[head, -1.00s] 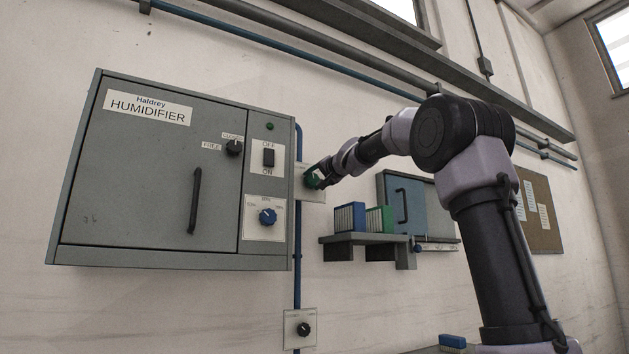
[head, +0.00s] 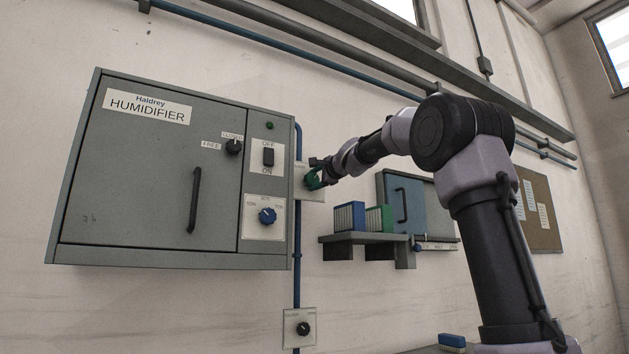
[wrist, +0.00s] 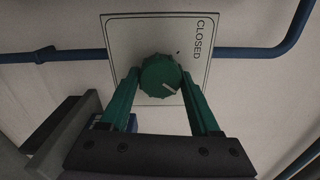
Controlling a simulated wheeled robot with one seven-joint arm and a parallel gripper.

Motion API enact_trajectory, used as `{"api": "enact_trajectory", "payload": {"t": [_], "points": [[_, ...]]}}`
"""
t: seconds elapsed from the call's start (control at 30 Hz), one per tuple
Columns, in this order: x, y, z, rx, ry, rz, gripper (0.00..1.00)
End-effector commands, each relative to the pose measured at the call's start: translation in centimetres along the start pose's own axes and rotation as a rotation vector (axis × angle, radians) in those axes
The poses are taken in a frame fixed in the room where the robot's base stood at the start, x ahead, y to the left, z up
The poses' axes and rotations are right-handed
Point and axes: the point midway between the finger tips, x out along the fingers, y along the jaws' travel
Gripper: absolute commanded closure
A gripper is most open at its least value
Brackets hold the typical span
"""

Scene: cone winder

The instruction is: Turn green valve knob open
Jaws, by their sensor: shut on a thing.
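The green valve knob (wrist: 162,75) is a ribbed disc with a pale pointer line, on a white plate (wrist: 120,32) marked CLOSED. In the wrist view the pointer is toward the lower right, off the CLOSED word at the upper right. My gripper (wrist: 161,76) has its two green fingers on either side of the knob and is shut on it. In the head view the knob (head: 312,181) is right of the humidifier cabinet, with my gripper (head: 318,174) at it, partly covering the plate. Any other marking on the plate is hidden or unreadable.
The grey humidifier cabinet (head: 150,225) stands close left of the knob. A blue pipe (head: 297,275) runs down to a black knob (head: 303,328). A shelf (head: 350,240) with blue and green binders is to the right, below my forearm.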

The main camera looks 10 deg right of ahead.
Motion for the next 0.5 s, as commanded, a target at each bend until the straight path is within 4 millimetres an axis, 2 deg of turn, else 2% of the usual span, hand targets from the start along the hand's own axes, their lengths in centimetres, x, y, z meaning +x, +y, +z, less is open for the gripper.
{"api": "enact_trajectory", "payload": {"t": [0.2, 0.5], "points": [[0.04, 0.21, -0.05, 0.092, 0.000, 0.003, 0.92], [0.05, 0.25, -0.06, 0.135, 0.001, 0.004, 0.92]]}}
